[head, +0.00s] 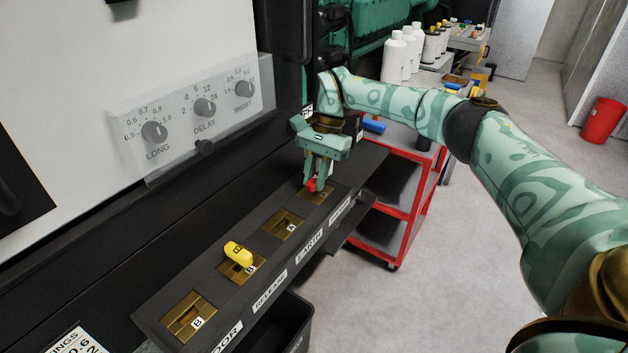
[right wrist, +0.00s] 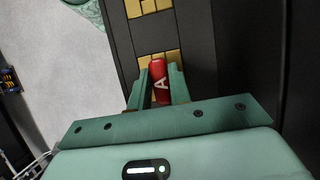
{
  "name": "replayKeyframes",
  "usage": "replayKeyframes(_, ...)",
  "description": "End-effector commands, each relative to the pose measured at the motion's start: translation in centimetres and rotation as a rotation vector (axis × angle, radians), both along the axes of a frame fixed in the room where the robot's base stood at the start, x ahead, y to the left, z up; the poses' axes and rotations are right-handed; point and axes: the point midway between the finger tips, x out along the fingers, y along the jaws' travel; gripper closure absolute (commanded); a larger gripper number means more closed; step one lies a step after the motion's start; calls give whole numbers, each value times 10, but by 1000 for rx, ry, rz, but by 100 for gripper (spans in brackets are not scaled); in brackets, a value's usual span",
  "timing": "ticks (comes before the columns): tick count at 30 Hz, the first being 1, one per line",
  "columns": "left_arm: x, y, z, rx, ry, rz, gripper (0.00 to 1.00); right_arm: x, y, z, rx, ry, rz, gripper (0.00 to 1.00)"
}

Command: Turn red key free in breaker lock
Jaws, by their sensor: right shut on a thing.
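The red key (head: 311,186) sits at the far brass lock (head: 322,196) on the sloped black panel, beside a label too small to read surely. In the right wrist view the red key (right wrist: 158,78) shows a white letter A and stands between my two fingers, over a brass lock plate (right wrist: 174,60). My right gripper (head: 315,178) is shut on the red key from above. How deep the key sits and its exact turn are partly hidden by the fingers. My left gripper is not in view.
A yellow key (head: 238,252) marked B stands in a nearer lock. Two other brass locks, one marked A (head: 283,223) and one B (head: 189,316), are empty. A clear cover (head: 190,110) with dials juts out at the left. A red cart (head: 408,190) stands behind the panel.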

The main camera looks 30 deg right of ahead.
Motion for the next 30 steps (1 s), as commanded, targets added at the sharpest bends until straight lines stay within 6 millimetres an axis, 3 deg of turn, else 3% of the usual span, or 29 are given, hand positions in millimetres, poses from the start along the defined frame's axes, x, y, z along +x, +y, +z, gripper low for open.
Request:
replayKeyframes(9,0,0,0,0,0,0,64,0,0,0,-1,-1,22,100)
replayKeyframes(10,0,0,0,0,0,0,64,0,0,0,-1,-1,22,78)
replayKeyframes(12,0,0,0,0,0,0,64,0,0,0,-1,-1,22,58)
replayKeyframes(13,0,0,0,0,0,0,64,0,0,0,-1,-1,22,55)
replayKeyframes(23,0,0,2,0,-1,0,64,0,0,3,-1,-2,21,55)
replayKeyframes(30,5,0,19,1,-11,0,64,0,0,30,-1,-4,20,55)
